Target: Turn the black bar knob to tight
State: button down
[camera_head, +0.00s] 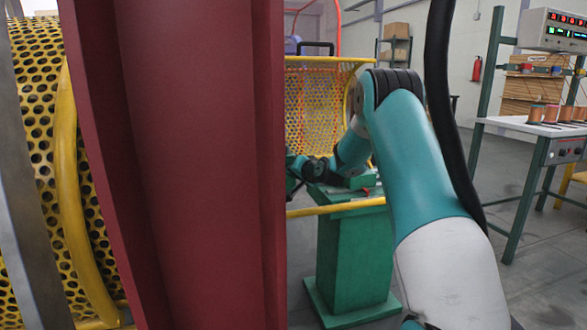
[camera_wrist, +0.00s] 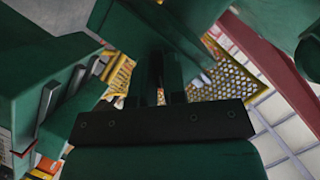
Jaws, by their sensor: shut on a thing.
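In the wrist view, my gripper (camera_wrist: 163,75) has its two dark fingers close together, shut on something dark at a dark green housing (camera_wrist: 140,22). The black bar knob does not show as a clear separate shape; the fingers and shadow hide it, so its angle cannot be read. It appears to be what the fingers hold. In the head view, my arm reaches away past the red frame to the top of a green pedestal (camera_head: 355,255), and my gripper is mostly hidden behind the red frame's edge.
A wide dark red upright (camera_head: 185,160) blocks the left half of the head view. A yellow perforated guard (camera_head: 310,105) stands behind my arm. In the wrist view, a green box with grey levers (camera_wrist: 48,97) is close at the left. A bench (camera_head: 530,126) with copper spools stands right.

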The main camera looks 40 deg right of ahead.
jog(key=shift+w+a+r+n+g+h+p, duration=0.15)
jog(key=shift+n+g+h+p, duration=0.15)
jog(key=shift+n+h, duration=0.45)
jog(key=shift+w+a+r+n+g+h+p, duration=0.1)
jog(key=shift+n+g+h+p, duration=0.25)
jog(key=shift+n, duration=0.85)
jog(key=shift+w+a+r+n+g+h+p, duration=0.15)
jog(key=shift+n+g+h, duration=0.35)
jog(key=shift+n, duration=0.45)
jog(key=shift+f, duration=0.15)
jog(key=c, duration=1.2)
grip_release()
jog(key=shift+s+d+f, duration=0.15)
jog(key=shift+d, duration=0.1)
jog(key=shift+a, duration=0.1)
